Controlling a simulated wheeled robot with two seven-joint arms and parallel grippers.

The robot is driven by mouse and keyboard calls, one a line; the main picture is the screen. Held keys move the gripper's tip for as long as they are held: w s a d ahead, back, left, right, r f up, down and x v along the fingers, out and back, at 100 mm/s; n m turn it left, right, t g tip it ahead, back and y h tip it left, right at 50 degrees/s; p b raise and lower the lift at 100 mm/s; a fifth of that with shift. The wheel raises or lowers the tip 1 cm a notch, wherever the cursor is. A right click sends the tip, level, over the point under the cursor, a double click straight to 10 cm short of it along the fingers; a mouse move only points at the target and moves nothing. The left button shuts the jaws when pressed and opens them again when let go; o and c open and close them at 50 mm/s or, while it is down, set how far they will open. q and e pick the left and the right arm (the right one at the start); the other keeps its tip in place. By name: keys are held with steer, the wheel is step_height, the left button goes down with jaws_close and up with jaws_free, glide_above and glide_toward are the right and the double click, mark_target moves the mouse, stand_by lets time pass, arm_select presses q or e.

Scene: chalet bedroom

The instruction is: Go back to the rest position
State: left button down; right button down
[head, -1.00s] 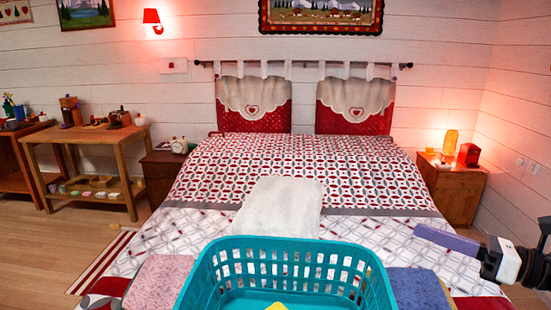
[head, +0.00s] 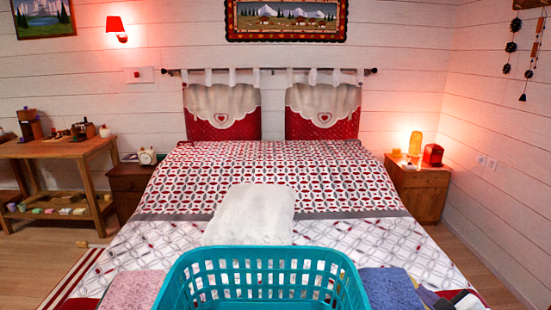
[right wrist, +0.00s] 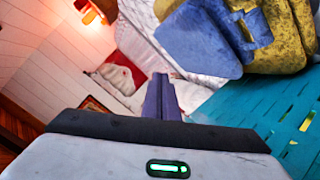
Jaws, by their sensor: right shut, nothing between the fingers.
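My right gripper (head: 427,295) shows only partly at the bottom right of the head view, beside the blue folded cloth (head: 390,289). In the right wrist view its purple fingers (right wrist: 160,98) are together, with nothing between them. The blue cloth also shows there (right wrist: 200,42), with a yellow cloth (right wrist: 292,35) next to it. My left gripper is in neither view.
A teal basket (head: 262,262) stands at the near end of the bed (head: 385,232). A white folded cloth (head: 250,213) lies behind it and a pink cloth (head: 132,290) to its left. Nightstands (head: 418,192) flank the bed. Floor shows at both sides.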

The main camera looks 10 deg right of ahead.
steer(key=s+a+f+g+y, duration=0.2)
steer(key=s+a+f+y, duration=0.1)
steer(key=s+a+f, duration=0.9)
steer(key=s+a+f+m+g+y, duration=0.1)
steer(key=s+a+f+m, duration=0.15)
steer(key=s+a, duration=0.55)
steer(key=s+a+f+m+g+y, duration=0.1)
steer(key=s+a+f+g, duration=0.15)
steer(key=s+a, duration=0.5)
steer(key=a+f+b, duration=0.4)
steer(key=f+b, duration=0.3)
steer(key=b, duration=0.1)
steer(key=shift+w+t, duration=0.4)
steer(key=shift+t, duration=0.05)
